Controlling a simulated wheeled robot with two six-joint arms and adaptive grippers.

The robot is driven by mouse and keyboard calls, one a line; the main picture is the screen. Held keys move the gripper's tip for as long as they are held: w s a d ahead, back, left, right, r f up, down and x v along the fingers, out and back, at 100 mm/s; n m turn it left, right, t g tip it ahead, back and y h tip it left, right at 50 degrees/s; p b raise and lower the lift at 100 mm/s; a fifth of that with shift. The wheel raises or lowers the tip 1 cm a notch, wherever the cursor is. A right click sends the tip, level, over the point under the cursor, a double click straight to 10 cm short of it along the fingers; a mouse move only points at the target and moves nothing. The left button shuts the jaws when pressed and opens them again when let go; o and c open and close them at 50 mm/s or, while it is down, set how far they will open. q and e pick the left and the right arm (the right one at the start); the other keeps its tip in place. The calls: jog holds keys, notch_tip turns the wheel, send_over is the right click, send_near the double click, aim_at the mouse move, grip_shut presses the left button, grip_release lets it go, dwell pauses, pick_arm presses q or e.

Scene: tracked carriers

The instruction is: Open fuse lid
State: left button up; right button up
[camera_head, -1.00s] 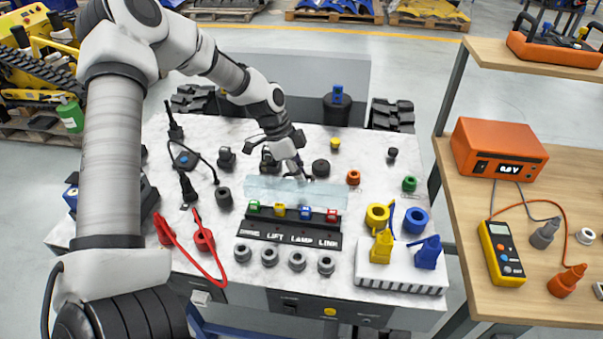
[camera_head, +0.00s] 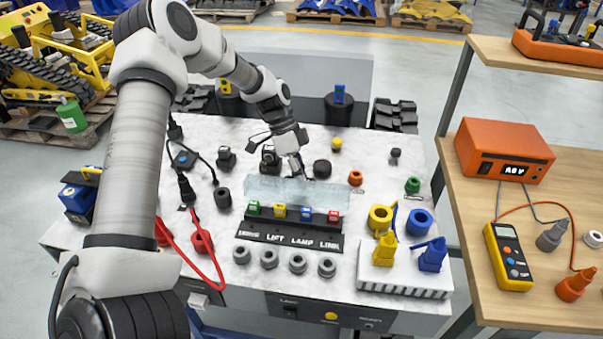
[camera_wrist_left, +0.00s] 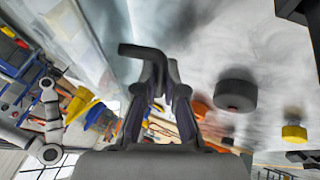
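The clear fuse lid (camera_head: 262,186) is a see-through panel at the middle of the white marble-look bench top. It lies along the back of the black fuse block (camera_head: 290,231), behind and partly over a row of green, yellow, blue and red fuses. My left gripper (camera_head: 299,174) points down at the lid's back edge; I cannot tell whether it touches. My right gripper does not show.
Several grey round sockets (camera_head: 269,259) line the front. Yellow and blue plugs (camera_head: 432,255) stand on a white holder at the right. Red leads (camera_head: 203,242) lie at the left. A black round knob (camera_head: 322,169) stands just right of my gripper. A wooden shelf (camera_head: 500,285) is farther right.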

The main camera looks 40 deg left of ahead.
pick_arm(q)
jog(key=shift+o, duration=0.4)
jog(key=shift+r, duration=0.1)
jog(key=s+v, duration=0.1)
jog(key=v, duration=1)
jog(key=shift+w+a+r, duration=0.2)
jog(key=shift+w+r, duration=0.2)
jog(key=shift+w, duration=0.1)
